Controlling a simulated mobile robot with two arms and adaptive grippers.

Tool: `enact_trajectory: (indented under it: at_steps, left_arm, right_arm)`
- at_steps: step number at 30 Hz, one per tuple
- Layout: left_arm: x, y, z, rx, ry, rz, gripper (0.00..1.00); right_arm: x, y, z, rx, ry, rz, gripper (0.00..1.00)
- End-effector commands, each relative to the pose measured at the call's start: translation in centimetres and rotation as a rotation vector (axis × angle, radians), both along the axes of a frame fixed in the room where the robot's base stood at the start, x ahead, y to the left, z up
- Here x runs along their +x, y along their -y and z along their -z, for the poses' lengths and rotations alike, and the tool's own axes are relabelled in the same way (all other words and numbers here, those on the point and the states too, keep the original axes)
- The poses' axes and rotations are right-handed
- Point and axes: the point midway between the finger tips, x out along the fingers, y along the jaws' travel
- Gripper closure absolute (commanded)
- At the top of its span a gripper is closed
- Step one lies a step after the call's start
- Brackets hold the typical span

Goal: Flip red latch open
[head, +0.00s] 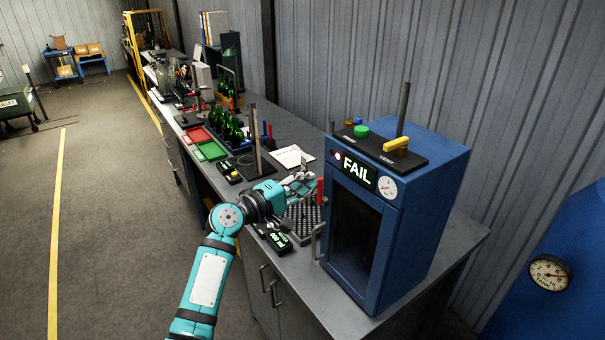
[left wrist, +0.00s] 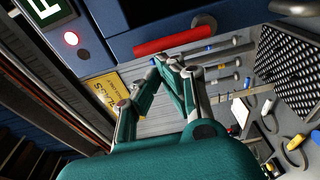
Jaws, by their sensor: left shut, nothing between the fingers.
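The red latch (head: 319,191) sits upright at the left front edge of the blue cabinet (head: 423,200). In the left wrist view the latch (left wrist: 175,40) is a red bar with a dark grey round end, close beyond my fingertips. My left gripper (head: 312,182) is shut and empty, just left of the latch. In the left wrist view its fingers (left wrist: 166,64) come together just short of the red bar, and I cannot tell if they touch it. My right gripper is not in view.
The cabinet has a lit FAIL display (head: 359,171), a gauge (head: 387,187), a grey door handle (head: 318,242) and a yellow valve handle (head: 396,144) on top. A dark perforated rack (head: 301,222) stands left of it. Green bottles (head: 228,124) and trays crowd the bench farther back.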

Motion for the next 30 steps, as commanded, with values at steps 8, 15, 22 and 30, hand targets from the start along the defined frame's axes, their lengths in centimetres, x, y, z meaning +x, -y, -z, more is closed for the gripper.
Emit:
enact_trajectory:
  at_steps: [8, 15, 22, 30]
  left_arm:
    - [0.0, 0.0, 0.0, 0.001, 0.002, 0.0, 1.0]
    - [-0.1, 0.1, 0.1, 0.026, 0.036, 0.0, 1.0]
    - [-0.2, 0.2, -0.1, 0.045, 0.064, 0.0, 1.0]
    - [-0.4, 0.3, -0.2, 0.072, 0.102, -0.001, 1.0]
  right_arm:
    - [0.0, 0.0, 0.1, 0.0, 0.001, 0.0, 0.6]
    - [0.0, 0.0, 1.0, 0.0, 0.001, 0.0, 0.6]
    - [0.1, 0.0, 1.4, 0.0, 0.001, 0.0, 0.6]
    - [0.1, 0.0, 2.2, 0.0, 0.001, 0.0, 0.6]
